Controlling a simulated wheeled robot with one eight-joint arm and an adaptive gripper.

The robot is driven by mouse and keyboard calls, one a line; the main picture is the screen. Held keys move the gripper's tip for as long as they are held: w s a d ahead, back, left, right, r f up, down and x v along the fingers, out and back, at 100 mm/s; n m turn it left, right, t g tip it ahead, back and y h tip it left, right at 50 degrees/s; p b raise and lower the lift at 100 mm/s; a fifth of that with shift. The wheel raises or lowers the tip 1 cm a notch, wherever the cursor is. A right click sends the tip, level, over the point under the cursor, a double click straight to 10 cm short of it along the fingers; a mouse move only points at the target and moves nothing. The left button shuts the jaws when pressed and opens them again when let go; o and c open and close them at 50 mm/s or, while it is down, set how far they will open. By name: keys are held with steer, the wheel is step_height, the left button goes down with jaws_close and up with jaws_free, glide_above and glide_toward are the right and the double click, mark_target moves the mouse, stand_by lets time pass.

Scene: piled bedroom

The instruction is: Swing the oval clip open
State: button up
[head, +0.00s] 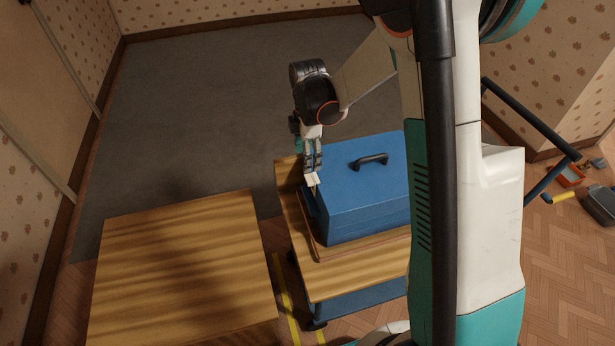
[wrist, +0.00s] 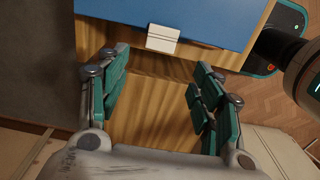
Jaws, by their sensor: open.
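A blue box (head: 358,190) with a black handle (head: 370,161) on its lid sits closed on a wooden-topped trolley (head: 350,280). In the wrist view, a small cream clip (wrist: 163,39) sits at the edge of the blue box (wrist: 205,18). It looks more like a rectangular plate than an oval from here, and it lies flat against the box. My gripper (head: 313,172) is at the left side of the box, pointing down. In the wrist view, my gripper (wrist: 161,60) is open and empty, with the clip just beyond and between its fingertips, apparently untouched.
A wooden table (head: 180,270) stands to the left, with a narrow gap beside the trolley. Grey carpet (head: 210,110) lies open behind. A blue push handle (head: 530,135) rises at the right. An orange container (head: 570,176) and other items lie on the right floor.

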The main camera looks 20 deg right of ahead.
mark_target(307, 179)
step_height(307, 179, down, 9)
steer(key=b, duration=0.2)
steer(key=shift+r+b, duration=0.1)
steer(key=shift+b, duration=0.3)
steer(key=shift+c, duration=0.2)
steer(key=c, duration=1.4)
